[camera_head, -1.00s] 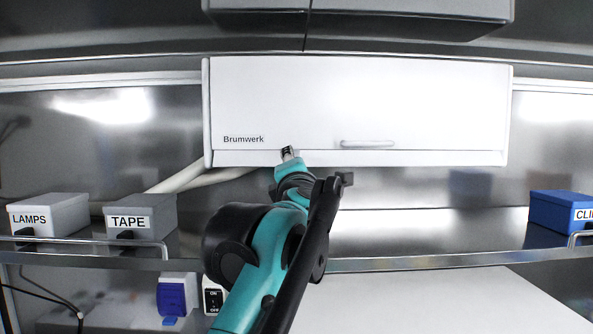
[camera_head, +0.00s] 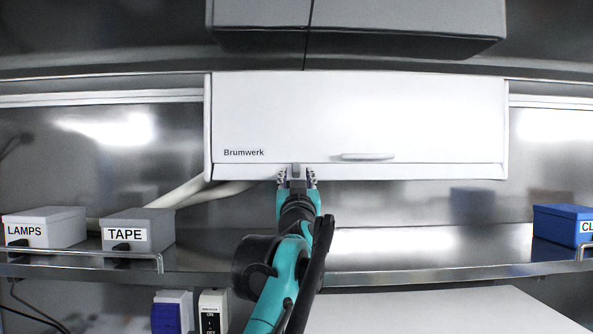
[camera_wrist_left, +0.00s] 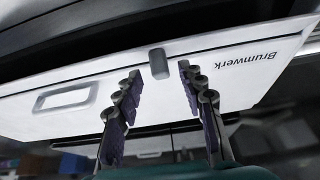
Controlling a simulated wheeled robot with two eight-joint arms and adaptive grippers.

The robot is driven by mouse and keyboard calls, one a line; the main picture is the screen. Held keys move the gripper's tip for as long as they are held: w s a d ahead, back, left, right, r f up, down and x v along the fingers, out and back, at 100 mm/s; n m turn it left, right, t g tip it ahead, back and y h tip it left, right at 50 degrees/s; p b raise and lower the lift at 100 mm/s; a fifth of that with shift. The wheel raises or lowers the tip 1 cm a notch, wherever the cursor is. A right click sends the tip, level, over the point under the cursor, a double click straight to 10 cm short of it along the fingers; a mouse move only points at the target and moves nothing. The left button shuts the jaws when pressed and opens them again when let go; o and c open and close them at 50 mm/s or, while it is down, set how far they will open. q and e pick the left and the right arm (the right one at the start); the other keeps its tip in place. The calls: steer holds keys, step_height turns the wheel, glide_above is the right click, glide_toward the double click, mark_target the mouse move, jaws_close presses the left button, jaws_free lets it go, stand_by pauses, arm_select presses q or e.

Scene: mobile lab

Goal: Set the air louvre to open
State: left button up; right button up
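A white wall unit marked Brumwerk (camera_head: 270,110) hangs at the back, and its front panel is shut. A narrow strip (camera_head: 420,172) runs along its lower edge; I cannot tell whether this is the louvre. A small grey tab (camera_head: 296,171) sticks out at that edge. It also shows in the left wrist view (camera_wrist_left: 159,62). My left gripper (camera_head: 297,180) is open just below the unit, with a finger on each side of the tab. In the left wrist view the tab lies between and slightly beyond the fingertips (camera_wrist_left: 158,78). Contact is not visible. My right gripper is out of view.
A pale handle (camera_head: 367,156) is on the unit's front, right of the tab. A shelf with a metal rail (camera_head: 80,253) runs below, carrying LAMPS (camera_head: 50,225) and TAPE (camera_head: 140,228) boxes and a blue box (camera_head: 562,222). White pipes (camera_head: 215,193) lie left of the gripper.

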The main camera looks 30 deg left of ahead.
arm_select(q)
steer(key=shift+x, duration=1.45)
steer(key=shift+s, duration=0.1)
jaws_close()
